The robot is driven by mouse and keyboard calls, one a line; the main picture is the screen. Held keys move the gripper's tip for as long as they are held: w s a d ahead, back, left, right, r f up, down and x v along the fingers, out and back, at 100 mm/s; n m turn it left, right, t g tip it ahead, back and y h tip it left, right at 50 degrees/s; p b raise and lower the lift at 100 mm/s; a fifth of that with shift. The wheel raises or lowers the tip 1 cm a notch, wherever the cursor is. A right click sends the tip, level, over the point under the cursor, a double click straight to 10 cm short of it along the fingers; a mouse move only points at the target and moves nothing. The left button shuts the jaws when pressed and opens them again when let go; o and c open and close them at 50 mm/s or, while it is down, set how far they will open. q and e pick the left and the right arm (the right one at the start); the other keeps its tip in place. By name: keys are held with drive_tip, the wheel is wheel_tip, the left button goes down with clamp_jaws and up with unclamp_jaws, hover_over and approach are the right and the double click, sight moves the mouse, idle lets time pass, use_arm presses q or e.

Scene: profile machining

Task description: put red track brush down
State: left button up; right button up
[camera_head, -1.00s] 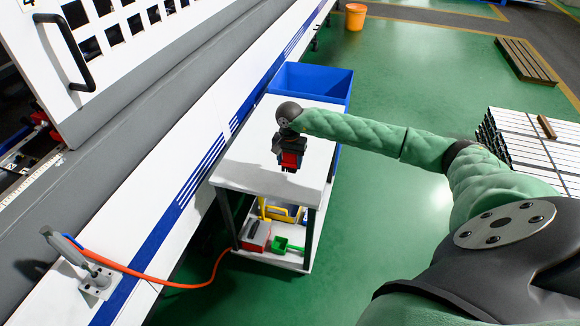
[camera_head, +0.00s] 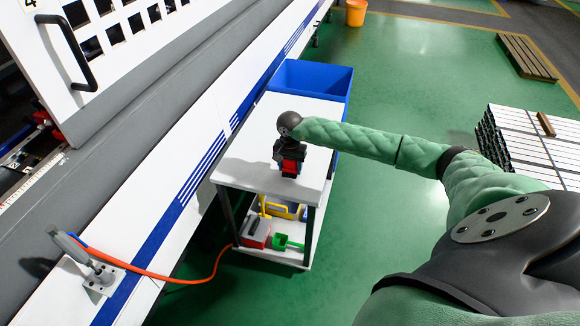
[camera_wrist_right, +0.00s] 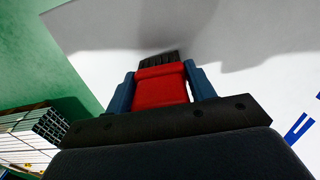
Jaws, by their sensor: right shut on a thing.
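The red track brush (camera_head: 289,167) is in my right gripper (camera_head: 287,172), over the white top of the cart (camera_head: 256,165). In the right wrist view, the red brush body (camera_wrist_right: 161,87) sits between the two blue fingers of my right gripper (camera_wrist_right: 161,86). Its dark bristles (camera_wrist_right: 159,59) point away from the gripper toward the white surface. I cannot tell whether the bristles touch the cart top. My left gripper is not in view.
A blue bin (camera_head: 312,80) stands behind the cart. The lower shelf holds a red and grey item (camera_head: 255,233), a yellow-handled item (camera_head: 284,210) and a green scoop (camera_head: 289,242). The white machine (camera_head: 150,190) runs along the left. An orange hose (camera_head: 180,279) leads to the cart.

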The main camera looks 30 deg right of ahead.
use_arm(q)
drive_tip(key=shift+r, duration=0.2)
use_arm(e)
drive_tip(key=o, duration=0.6)
drive_tip(key=shift+f, duration=0.1)
drive_tip(key=shift+c, duration=0.2)
drive_tip(key=o, duration=0.4)
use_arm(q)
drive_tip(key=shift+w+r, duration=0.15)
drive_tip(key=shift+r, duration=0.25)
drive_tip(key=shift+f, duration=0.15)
